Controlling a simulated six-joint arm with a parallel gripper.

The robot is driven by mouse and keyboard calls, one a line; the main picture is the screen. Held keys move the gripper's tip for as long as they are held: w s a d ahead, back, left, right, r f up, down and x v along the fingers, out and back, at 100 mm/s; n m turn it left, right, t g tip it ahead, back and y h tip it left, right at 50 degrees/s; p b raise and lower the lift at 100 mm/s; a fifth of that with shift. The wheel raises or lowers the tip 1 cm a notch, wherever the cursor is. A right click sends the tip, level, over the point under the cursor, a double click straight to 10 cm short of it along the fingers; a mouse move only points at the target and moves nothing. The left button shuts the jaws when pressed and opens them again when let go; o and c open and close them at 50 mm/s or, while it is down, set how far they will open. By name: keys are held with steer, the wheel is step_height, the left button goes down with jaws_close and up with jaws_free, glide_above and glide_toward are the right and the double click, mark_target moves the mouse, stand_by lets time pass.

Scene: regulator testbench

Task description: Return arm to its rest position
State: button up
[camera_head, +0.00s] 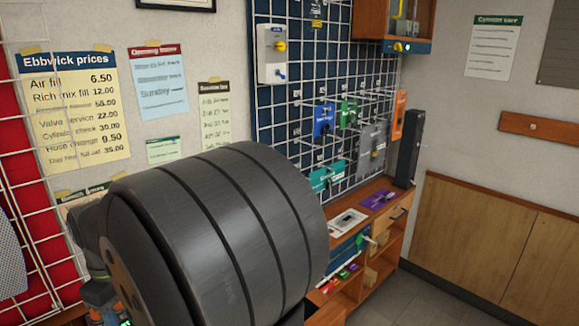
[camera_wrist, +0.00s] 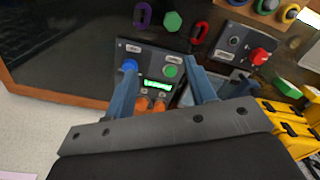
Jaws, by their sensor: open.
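My gripper (camera_wrist: 161,72) shows in the wrist view with its two blue-grey fingers apart and nothing between them. Beyond the fingers is a dark control box with a blue knob (camera_wrist: 128,66), a green button (camera_wrist: 170,71), a lit green display (camera_wrist: 157,85) and orange knobs (camera_wrist: 150,104). The fingers overlap part of the box in the picture; I cannot tell how far away it is. In the head view, my own dark ridged arm link fills the lower middle. The fingers are not clearly seen there.
A second grey box with a red button (camera_wrist: 260,57) and a yellow object (camera_wrist: 288,122) lie to the right. A purple ring (camera_wrist: 142,15), green hexagon (camera_wrist: 172,21) and red ring (camera_wrist: 200,33) lie beyond.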

steer(key=w+r, duration=0.2)
steer(key=w, duration=0.8)
steer(key=w+r, duration=0.2)
steer(key=w, duration=0.9)
steer(key=shift+w+r, duration=0.3)
steer(key=shift+r, duration=0.1)
